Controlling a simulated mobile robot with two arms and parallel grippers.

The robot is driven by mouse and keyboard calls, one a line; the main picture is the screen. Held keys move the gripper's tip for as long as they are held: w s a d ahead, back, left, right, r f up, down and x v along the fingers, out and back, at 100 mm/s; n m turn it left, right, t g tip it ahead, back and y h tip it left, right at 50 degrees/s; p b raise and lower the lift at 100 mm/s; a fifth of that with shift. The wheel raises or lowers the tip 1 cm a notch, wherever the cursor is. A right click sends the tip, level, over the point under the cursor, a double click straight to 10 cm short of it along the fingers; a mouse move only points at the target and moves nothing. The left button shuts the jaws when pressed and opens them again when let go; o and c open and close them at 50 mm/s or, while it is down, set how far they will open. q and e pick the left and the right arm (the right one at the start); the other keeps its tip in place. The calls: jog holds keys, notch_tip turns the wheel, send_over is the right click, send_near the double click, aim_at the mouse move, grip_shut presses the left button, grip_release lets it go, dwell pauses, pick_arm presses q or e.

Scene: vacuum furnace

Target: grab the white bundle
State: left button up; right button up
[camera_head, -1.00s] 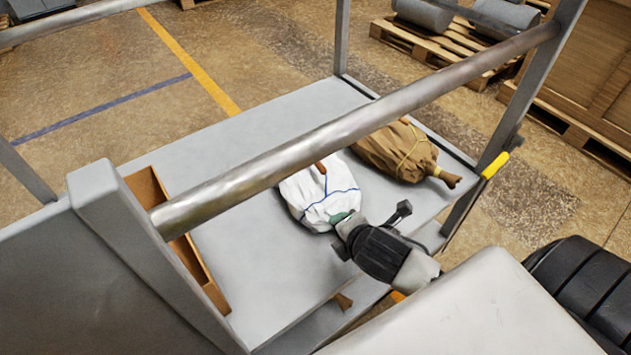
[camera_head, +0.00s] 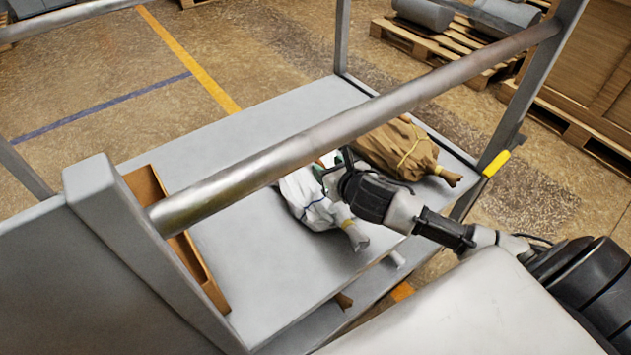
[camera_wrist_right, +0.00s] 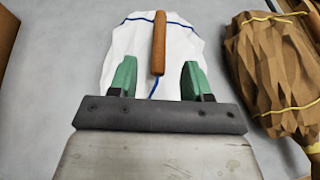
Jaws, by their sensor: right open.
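The white bundle (camera_head: 303,196), tied with blue cord, lies on the upper grey shelf of the cart. In the right wrist view the white bundle (camera_wrist_right: 125,45) has a brown wooden handle (camera_wrist_right: 159,42) on top. My right gripper (camera_head: 322,168) is over the bundle and hides part of it. In the right wrist view my right gripper (camera_wrist_right: 158,80) is open, its green fingertips on either side of the handle's near end. I cannot tell whether the fingers touch the bundle. My left gripper is not in view.
A brown bundle (camera_head: 405,147) with yellow cord lies close to the right of the white one. A metal bar (camera_head: 370,110) crosses above the shelf. A brown tray (camera_head: 195,262) stands at the left. The shelf's left middle is clear.

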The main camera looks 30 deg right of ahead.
aim_at(319, 160)
jog(key=x, duration=0.5)
jog(key=shift+w+a+b, duration=0.1)
jog(key=shift+w+b, duration=0.1)
jog(key=shift+b, duration=0.1)
grip_shut()
dwell(1.1)
jog(key=shift+r, duration=0.15)
